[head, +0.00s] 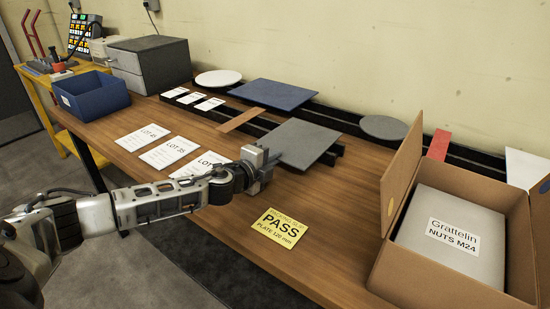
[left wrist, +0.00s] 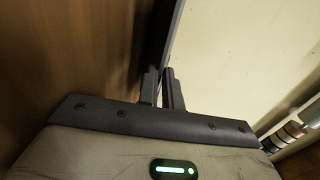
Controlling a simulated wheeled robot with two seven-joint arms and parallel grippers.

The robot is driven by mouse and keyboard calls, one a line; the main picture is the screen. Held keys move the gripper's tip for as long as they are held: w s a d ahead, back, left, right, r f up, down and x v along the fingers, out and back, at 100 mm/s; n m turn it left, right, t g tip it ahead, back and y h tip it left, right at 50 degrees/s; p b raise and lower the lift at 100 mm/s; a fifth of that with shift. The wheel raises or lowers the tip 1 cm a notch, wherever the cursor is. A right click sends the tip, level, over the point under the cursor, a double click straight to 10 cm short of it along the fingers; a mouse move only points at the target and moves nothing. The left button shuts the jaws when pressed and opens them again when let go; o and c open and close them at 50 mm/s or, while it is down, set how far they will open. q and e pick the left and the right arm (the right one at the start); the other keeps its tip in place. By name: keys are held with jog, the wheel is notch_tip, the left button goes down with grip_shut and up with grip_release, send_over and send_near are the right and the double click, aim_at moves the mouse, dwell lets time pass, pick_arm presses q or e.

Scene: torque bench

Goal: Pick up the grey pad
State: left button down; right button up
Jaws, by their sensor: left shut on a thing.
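The grey pad (head: 300,142) is a flat square plate near the middle of the head view, over the black rails. My left gripper (head: 266,158) is at its near left edge, shut on that edge. In the left wrist view the two dark fingers (left wrist: 162,88) are close together, with a thin dark strip running away from their tips; I cannot tell how much of it is the pad. Whether the pad touches the rails is not clear. My right gripper is not in view.
The black rails (head: 338,150) also bear a blue plate (head: 272,94), round discs (head: 384,127) and a brown strip (head: 240,120). An open carton (head: 385,225) is at right, a blue bin (head: 92,97) at left. A yellow PASS card (head: 280,228) lies on the clear front wood.

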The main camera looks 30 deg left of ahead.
pick_arm(q)
jog(key=shift+f, duration=0.1)
notch_tip(320, 180, up, 3)
jog(key=p, duration=0.3)
jog(key=shift+f, duration=0.3)
jog(key=shift+s, duration=0.1)
jog(key=shift+s, duration=0.15)
jog(key=r+p+v, duration=0.1)
jog(key=r+v, duration=0.1)
jog(key=v, duration=1.2)
jog(key=shift+r, duration=0.25)
